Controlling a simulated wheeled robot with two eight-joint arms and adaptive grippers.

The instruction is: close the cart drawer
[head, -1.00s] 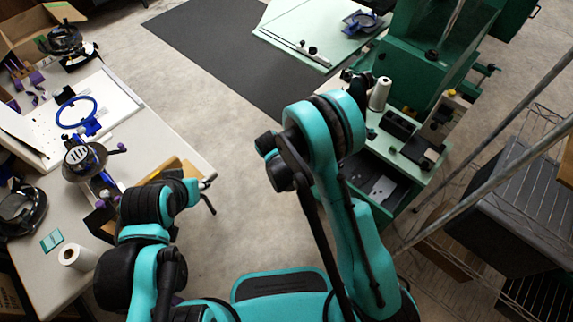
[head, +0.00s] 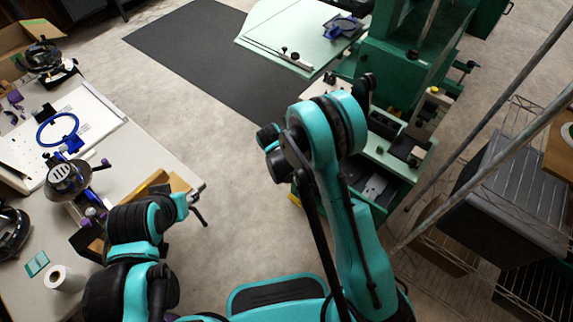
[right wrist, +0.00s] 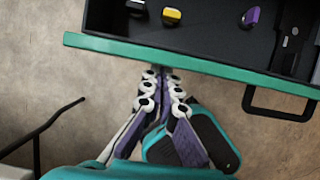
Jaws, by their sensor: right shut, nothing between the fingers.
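The cart drawer (head: 377,189) is pulled out from the green cart (head: 405,170), partly hidden behind my right arm in the head view. In the right wrist view its teal front panel (right wrist: 190,62) crosses the top, with a black handle (right wrist: 280,112) at the right. The dark inside shows above the panel. My right gripper (right wrist: 160,74) is shut and empty, its fingertips at the panel's near edge, left of the handle; contact cannot be made out. My right gripper is hidden in the head view. The left arm shows at lower left, but its gripper is not visible.
Inside the drawer are a yellow-black item (right wrist: 171,16), a purple one (right wrist: 250,17) and dark tools. A white worktable (head: 150,150) stands at the left. A wire rack (head: 500,200) with slanted poles stands right of the cart. Bare floor lies between table and cart.

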